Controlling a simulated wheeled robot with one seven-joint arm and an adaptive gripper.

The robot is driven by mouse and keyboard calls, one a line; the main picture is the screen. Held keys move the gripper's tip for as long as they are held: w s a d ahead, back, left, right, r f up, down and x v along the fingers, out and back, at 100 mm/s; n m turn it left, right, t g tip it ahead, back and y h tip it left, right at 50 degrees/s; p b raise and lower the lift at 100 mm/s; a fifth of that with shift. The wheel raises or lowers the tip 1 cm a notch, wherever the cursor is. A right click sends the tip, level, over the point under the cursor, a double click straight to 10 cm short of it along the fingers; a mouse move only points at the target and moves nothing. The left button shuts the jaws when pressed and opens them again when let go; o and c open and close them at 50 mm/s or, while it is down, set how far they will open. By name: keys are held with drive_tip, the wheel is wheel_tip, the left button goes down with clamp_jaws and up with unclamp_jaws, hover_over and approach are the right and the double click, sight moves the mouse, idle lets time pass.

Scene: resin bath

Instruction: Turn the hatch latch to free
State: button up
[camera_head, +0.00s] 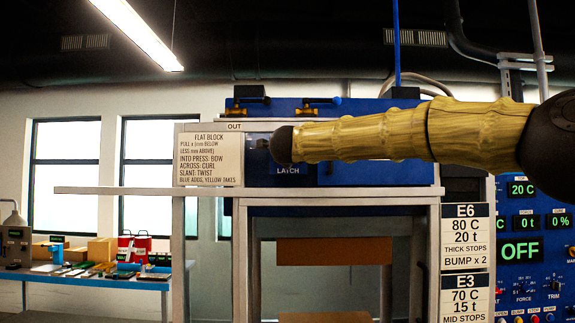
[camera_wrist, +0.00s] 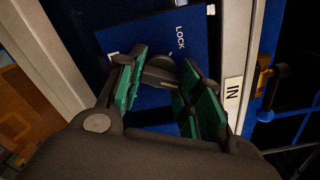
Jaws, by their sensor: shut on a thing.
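The hatch latch (camera_wrist: 160,72) is a grey knob on a blue plate (camera_wrist: 190,22) in the wrist view. The word LOCK is printed on the plate beside it, and part of another label shows to its left. My gripper (camera_wrist: 160,80) has its green-padded fingers on both sides of the knob and is shut on it. The fingers and palm hide part of the knob, so I cannot tell exactly where it points. In the head view the LATCH label shows on the blue hatch panel (camera_head: 347,172), and my arm covers the latch and gripper.
A pale frame post (camera_wrist: 240,60) marked IN stands beside the plate, with a brass fitting and dark handle (camera_wrist: 270,88) beyond. A pale rail (camera_head: 120,190) runs below the panel. A control panel (camera_head: 530,240) reading OFF is at right; a cluttered blue bench (camera_head: 90,279) is at left.

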drive_tip(key=shift+f+m+b, duration=0.25)
drive_tip(key=shift+m+b, duration=0.7)
drive_tip(key=shift+m, duration=0.65)
drive_tip(key=o, duration=1)
drive_tip(key=shift+r, duration=0.15)
drive_tip(key=s, duration=1.2)
